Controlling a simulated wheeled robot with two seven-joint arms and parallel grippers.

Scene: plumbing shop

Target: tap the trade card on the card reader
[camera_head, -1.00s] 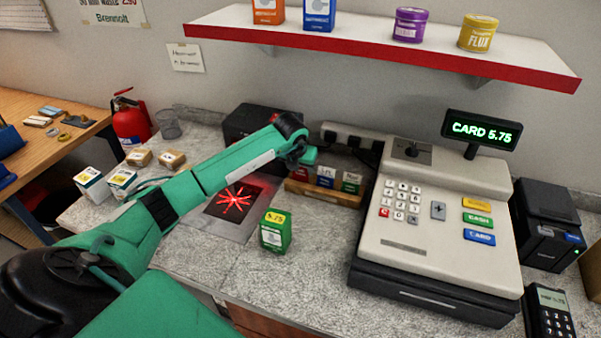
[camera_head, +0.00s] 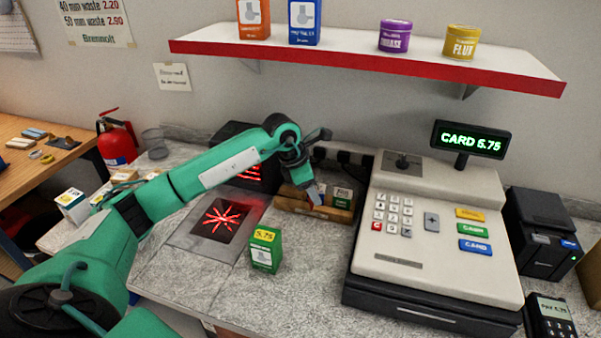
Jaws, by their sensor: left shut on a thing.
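The card reader (camera_head: 551,318) is a dark handheld terminal at the bottom right, partly cut off by the frame, with a lit screen that seems to read 5.75. My left gripper (camera_head: 309,183) is above the wooden card box, pointing down. It is shut on a small pale blue-grey flat thing, which looks like the trade card (camera_head: 315,196), held tilted. The gripper is far to the left of the reader, with the till between them. The wooden box (camera_head: 330,211) stands behind the counter's middle, a green item in it; the rest is partly hidden by my gripper. My right gripper is out of view.
The till (camera_head: 430,230) fills the right of the counter; its display (camera_head: 470,139) reads CARD 5.75. A dark printer (camera_head: 540,235) stands right of it. A green box (camera_head: 265,250) stands mid-counter beside the red-lit scanner plate (camera_head: 215,222). A red-edged shelf (camera_head: 370,65) hangs above.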

